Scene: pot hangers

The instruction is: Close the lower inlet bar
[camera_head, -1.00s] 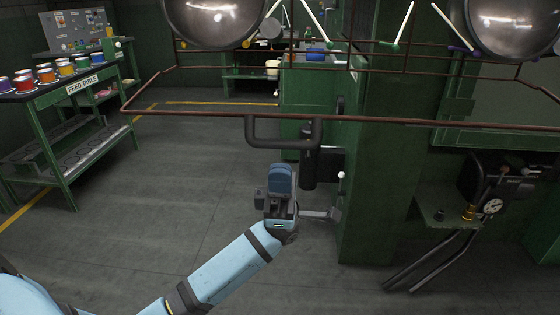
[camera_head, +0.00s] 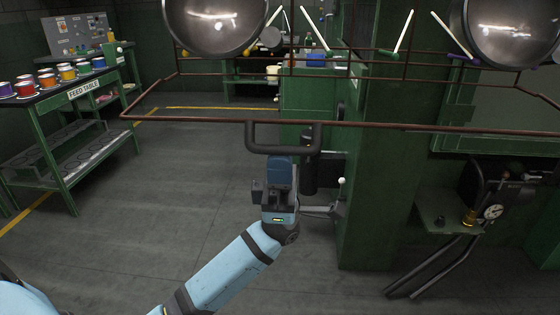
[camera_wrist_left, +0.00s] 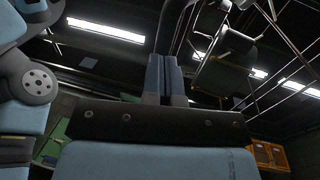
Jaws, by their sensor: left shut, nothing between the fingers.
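A dark grey U-shaped bar (camera_head: 284,149), which I take for the lower inlet bar, hangs just below the brown rail in the head view. A black upright cylinder (camera_head: 309,178) stands beside its right end. My left gripper (camera_head: 280,160) points up with its blue fingers shut and empty. Its tips are right under the bar's lower edge; I cannot tell whether they touch. In the left wrist view the shut fingers (camera_wrist_left: 165,60) point up towards a dark tube (camera_wrist_left: 175,25). My right gripper is not in view.
A brown rail frame (camera_head: 400,126) crosses above the gripper. A lever with a white knob (camera_head: 342,181) sits just right of the wrist, by a green post (camera_head: 385,200). A gauge (camera_head: 493,212) is further right. The feed table (camera_head: 85,90) stands at left, with clear floor between.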

